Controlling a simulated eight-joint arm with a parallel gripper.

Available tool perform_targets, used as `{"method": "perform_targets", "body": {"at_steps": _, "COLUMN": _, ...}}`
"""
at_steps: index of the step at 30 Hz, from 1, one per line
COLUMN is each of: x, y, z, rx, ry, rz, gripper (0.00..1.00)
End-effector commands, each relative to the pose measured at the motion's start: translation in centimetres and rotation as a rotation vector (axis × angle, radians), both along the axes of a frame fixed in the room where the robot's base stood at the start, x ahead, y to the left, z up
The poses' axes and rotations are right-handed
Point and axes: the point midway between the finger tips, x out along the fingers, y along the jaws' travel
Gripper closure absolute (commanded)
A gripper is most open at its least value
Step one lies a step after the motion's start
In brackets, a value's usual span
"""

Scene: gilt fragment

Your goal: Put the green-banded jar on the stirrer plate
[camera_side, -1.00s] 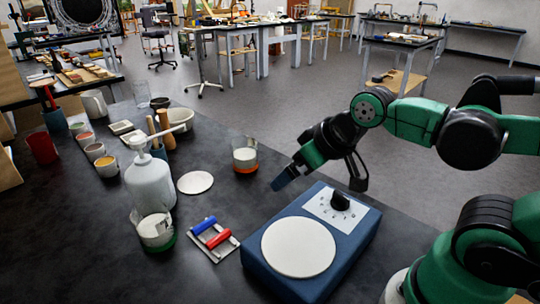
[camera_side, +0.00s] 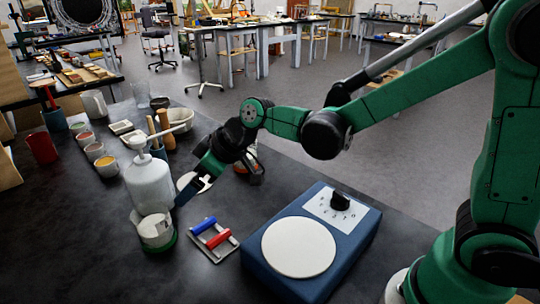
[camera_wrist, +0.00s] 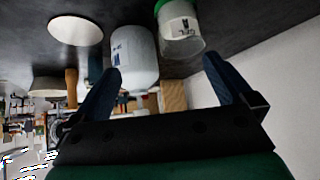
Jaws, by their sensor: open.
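The green-banded jar (camera_side: 155,235), clear with pale contents and a green band at its base, stands upright on the dark table, in front of a white pump bottle (camera_side: 148,186). In the wrist view the jar (camera_wrist: 180,28) appears upside down, beyond the right finger's tip. The stirrer plate (camera_side: 258,264) is a blue box with a white round top and a black knob; its top is empty. My gripper (camera_side: 184,196) is open and empty, above and to the right of the jar. In the wrist view its two blue fingers (camera_wrist: 162,68) are spread apart.
A rack with a blue and a red roller (camera_side: 214,240) lies between jar and stirrer plate. A white disc (camera_side: 187,180) lies behind my gripper. An orange-banded jar (camera_side: 240,167) is mostly hidden by my gripper. Cups and a bowl stand farther back left.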

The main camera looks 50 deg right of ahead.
Motion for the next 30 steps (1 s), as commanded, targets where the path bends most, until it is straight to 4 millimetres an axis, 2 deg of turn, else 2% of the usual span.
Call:
{"method": "perform_targets", "body": {"at_steps": 3, "x": 1.8, "y": 2.5, "z": -2.0, "rx": 0.014, "ry": -0.029, "rz": 0.102, "gripper": 0.0}}
{"method": "perform_targets", "body": {"at_steps": 7, "x": 2.6, "y": 4.2, "z": -3.6, "rx": 0.024, "ry": -0.053, "rz": 0.171, "gripper": 0.0}}
{"method": "perform_targets", "body": {"at_steps": 24, "x": 5.3, "y": 7.2, "z": -7.6, "rx": 0.028, "ry": -0.066, "rz": 0.202, "gripper": 0.0}}
{"method": "perform_targets", "body": {"at_steps": 30, "x": 5.7, "y": 7.6, "z": -8.3, "rx": 0.027, "ry": -0.065, "rz": 0.201, "gripper": 0.0}}
